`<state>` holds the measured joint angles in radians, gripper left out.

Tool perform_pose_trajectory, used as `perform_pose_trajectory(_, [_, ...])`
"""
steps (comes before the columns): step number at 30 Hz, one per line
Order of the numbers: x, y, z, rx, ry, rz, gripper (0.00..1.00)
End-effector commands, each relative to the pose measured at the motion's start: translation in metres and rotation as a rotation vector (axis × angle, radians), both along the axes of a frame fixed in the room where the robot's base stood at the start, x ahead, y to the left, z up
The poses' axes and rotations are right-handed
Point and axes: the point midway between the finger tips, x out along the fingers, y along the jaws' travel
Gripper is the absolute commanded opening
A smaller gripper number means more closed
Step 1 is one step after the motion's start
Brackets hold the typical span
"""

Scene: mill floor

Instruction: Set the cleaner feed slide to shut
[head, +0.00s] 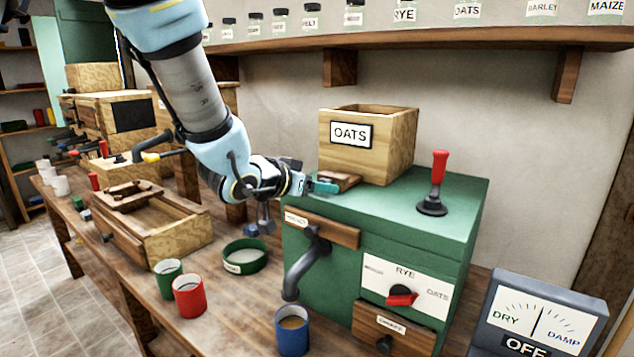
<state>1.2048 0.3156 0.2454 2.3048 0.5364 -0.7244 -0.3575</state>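The cleaner is a green box (465,215) on the bench, with a wooden hopper (398,145) labelled OATS on its top. A small brown wooden slide (343,180) sticks out at the hopper's lower left and looks like the feed slide. My gripper (328,187) comes in from the left with its teal fingertip at the outer end of this slide. It is right against or very close to the slide; contact is not clear. The other finger is not clearly seen, so I cannot tell how far the gripper is open.
A red-handled lever (438,180) stands on the cleaner's top. A selector knob (402,298), a spout (305,265) and a drawer (392,330) are on its front. A blue cup (292,335), red cup (189,298), green cup (168,275) and green dish (245,258) stand nearby.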

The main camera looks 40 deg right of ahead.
Motion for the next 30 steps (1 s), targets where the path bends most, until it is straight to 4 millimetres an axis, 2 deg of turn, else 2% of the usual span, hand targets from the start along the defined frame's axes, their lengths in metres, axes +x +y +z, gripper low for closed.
perform_pose_trajectory(10, [0.0010, -0.0033, -0.0014, -0.001, 0.000, 0.000, 0.66])
perform_pose_trajectory(27, [0.0008, -0.0031, -0.0015, 0.000, -0.001, 0.000, 0.03])
perform_pose_trajectory(30, [0.0008, -0.0030, -0.0015, 0.000, -0.001, 0.000, 0.00])
